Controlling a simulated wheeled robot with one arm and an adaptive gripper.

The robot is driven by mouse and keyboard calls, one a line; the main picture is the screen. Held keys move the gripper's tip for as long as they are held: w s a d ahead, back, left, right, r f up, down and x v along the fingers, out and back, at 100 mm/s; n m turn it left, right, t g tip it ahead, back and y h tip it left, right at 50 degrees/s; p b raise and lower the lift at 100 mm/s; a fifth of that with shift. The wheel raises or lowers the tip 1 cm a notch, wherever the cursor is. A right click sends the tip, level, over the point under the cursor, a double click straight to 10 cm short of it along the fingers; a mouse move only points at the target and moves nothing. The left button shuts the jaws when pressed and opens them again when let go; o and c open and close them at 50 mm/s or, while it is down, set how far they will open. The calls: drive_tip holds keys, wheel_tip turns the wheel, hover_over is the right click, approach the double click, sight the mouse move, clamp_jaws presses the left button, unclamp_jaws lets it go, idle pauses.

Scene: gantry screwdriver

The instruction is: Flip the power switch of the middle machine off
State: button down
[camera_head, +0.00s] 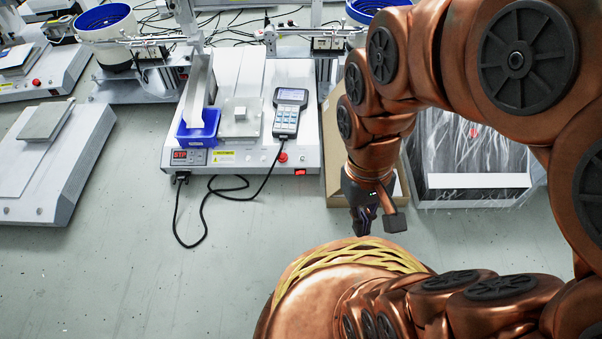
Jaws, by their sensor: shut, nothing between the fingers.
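The middle machine (240,95) is a white gantry unit with a blue bin and a handheld controller on its bed. Its red power switch (300,172) sits on the front face near the right corner; its on or off position is too small to tell. A red round button (282,157) is just left of and above the switch. My gripper (362,226) is shut and empty. It hangs below and to the right of the switch, in front of a cardboard box, apart from the machine.
A cardboard box (331,150) stands right of the machine, and a clear-wrapped crate (475,150) stands further right. A black cable (205,212) loops onto the floor in front of the machine. Another machine (50,165) stands left. The floor in front is mostly clear.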

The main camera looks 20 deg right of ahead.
idle(0.3)
wheel_tip(320, 180, up, 13)
drive_tip(key=s+p, duration=0.2)
drive_tip(key=p, duration=1)
drive_tip(key=shift+s+g+p, duration=0.3)
drive_tip(key=shift+s+g, duration=0.1)
